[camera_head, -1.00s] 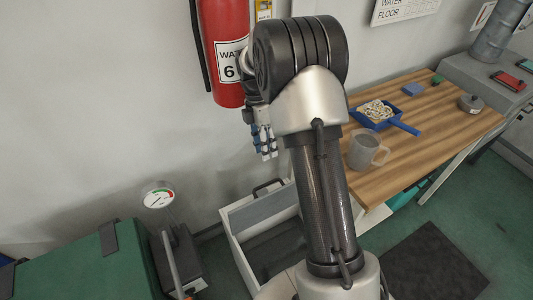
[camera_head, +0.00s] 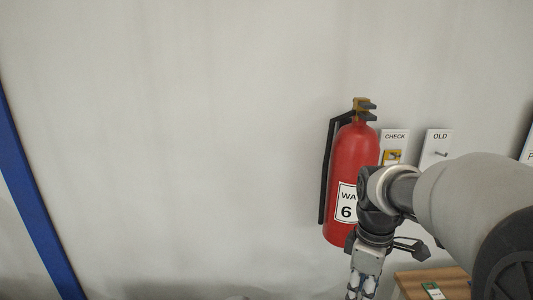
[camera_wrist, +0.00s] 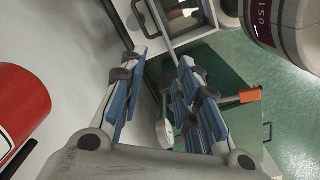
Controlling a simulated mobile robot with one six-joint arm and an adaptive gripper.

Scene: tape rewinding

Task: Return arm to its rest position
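My arm enters the head view from the right edge, and my gripper (camera_head: 362,287) hangs down at the bottom, partly cut off by the frame. It is in front of and below the red fire extinguisher (camera_head: 352,180) on the wall. In the wrist view my gripper (camera_wrist: 160,68) shows two blue-padded fingers standing apart. It is open, and I see nothing held between them. The extinguisher also shows at the left edge of the wrist view (camera_wrist: 20,108).
CHECK (camera_head: 395,145) and OLD (camera_head: 437,146) signs hang right of the extinguisher. A wooden table corner (camera_head: 455,280) is at lower right. The wrist view shows an open box (camera_wrist: 193,22) and a green case (camera_wrist: 235,130) below. The wall at left is clear.

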